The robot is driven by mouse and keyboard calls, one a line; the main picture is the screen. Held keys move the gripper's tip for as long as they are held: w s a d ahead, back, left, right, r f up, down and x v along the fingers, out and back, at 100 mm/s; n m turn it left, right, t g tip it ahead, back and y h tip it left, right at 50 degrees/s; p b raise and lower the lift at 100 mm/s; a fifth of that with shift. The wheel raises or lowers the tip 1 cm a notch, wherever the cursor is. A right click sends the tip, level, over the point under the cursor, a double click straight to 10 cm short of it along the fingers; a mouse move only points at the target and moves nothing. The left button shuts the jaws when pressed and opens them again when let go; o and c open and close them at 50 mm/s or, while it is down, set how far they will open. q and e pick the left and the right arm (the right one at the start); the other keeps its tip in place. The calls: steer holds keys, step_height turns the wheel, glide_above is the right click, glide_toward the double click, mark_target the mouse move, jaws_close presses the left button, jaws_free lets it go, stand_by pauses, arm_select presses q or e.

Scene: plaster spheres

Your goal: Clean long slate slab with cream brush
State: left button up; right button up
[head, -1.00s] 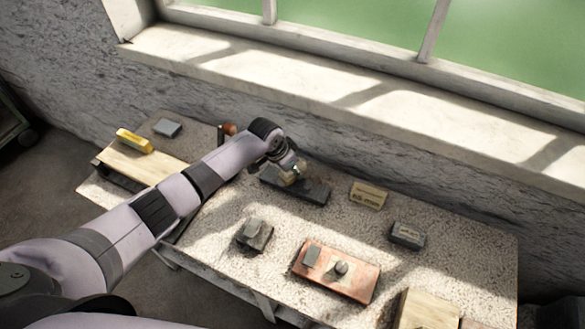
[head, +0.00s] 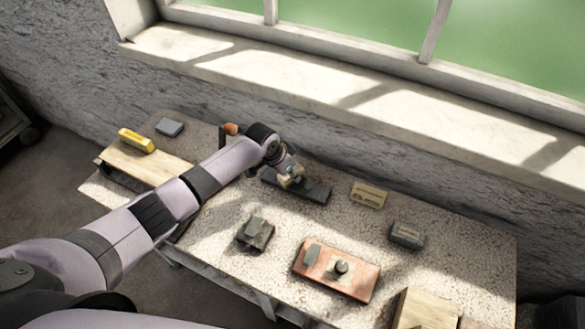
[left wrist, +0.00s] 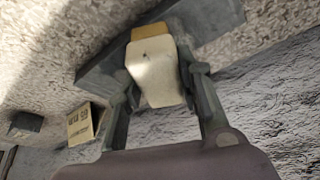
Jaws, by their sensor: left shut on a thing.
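The long slate slab (head: 316,193) is a dark grey bar lying on the speckled bench near the wall. It also crosses the top of the left wrist view (left wrist: 215,18). My left gripper (head: 289,177) is over the slab's left half, shut on the cream brush (head: 285,183). In the left wrist view my gripper (left wrist: 160,82) has one finger on each side of the brush (left wrist: 153,70). A tan part of the brush lies towards the slab. I cannot tell whether it touches the slab. My right gripper is in neither view.
A cream block with dark marks (head: 369,195) and a grey block (head: 407,236) lie right of the slab. A reddish board (head: 350,283) bears small pieces in front. A dark grey item (head: 255,233) stands nearer left. The wall rises close behind the slab.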

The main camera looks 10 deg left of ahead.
arm_select(q)
steer(key=shift+s+a+p, duration=0.25)
steer(key=shift+s+p, duration=0.05)
steer(key=shift+p, duration=0.15)
steer(key=shift+f, duration=0.1)
